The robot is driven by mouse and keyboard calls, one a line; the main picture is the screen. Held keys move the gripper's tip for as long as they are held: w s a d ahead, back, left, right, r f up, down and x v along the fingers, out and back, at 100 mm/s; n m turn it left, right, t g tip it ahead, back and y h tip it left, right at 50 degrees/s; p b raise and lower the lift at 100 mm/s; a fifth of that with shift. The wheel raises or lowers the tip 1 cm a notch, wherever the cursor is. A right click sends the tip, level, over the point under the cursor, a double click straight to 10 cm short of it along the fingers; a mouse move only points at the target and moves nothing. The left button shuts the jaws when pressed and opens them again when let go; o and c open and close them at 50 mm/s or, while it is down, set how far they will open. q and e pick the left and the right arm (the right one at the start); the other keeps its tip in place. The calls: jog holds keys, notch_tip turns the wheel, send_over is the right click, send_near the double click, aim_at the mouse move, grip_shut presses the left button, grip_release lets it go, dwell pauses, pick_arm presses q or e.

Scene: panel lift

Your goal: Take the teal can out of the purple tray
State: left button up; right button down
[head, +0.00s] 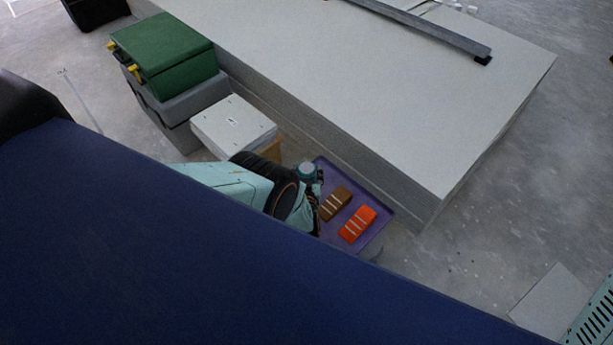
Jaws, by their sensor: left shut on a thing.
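The purple tray (374,238) lies beside the low grey slab, partly hidden by my left arm and the dark blue surface in front. The teal can (306,170) shows at the tray's far left corner, its round top facing up. My left gripper (317,178) is at the can and shut on it; my arm hides the can's lower part. I cannot tell whether the can touches the tray. An orange block (358,224) and a brown block (335,203), both with pale stripes, lie in the tray. My right gripper is not in view.
A large grey slab stack (390,100) stands right behind the tray, with a metal bar (425,30) on top. A white box (234,124) and a green case (165,55) on a grey box stand to the left. Concrete floor at the right is mostly clear.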

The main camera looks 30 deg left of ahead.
pick_arm(q)
jog(key=shift+c, duration=1)
